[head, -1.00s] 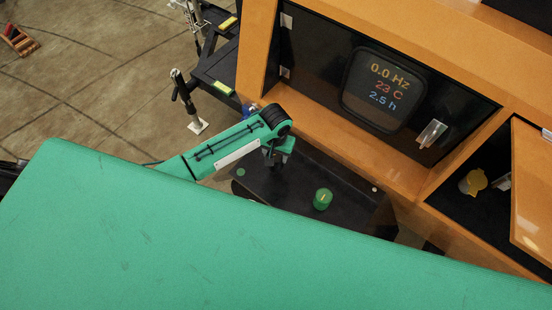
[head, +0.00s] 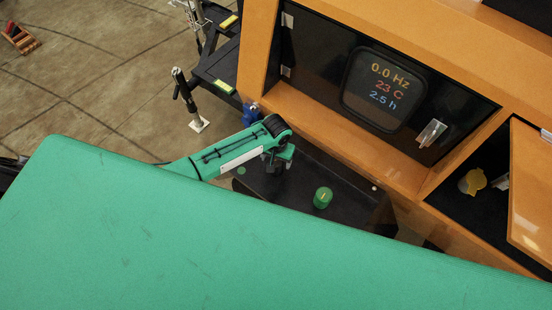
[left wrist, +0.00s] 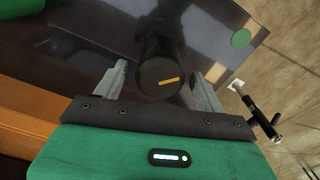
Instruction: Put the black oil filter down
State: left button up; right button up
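The black oil filter (left wrist: 160,72), with a yellow mark on its end, stands upright on the dark table (left wrist: 75,60) in the left wrist view. My left gripper (left wrist: 160,82) is open, with one grey finger on each side of the filter and a gap showing on both sides. In the head view my left gripper (head: 277,160) is over the left part of the dark table (head: 345,205). The filter is hard to make out there against the dark surface. My right gripper is not in view.
A green cylinder (head: 323,197) with a yellow mark stands on the table to the right of my gripper. A flat green disc (left wrist: 241,38) lies near the table's edge. The orange cabinet (head: 350,140) with a display (head: 384,90) rises behind the table.

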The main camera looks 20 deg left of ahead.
pick_arm(q)
jog(key=shift+r, duration=0.15)
jog(key=shift+r, duration=0.2)
notch_tip(320, 180, up, 12)
jog(key=b, duration=0.1)
jog(key=shift+f+b, duration=0.25)
jog(key=shift+b, duration=0.05)
dwell(0.4)
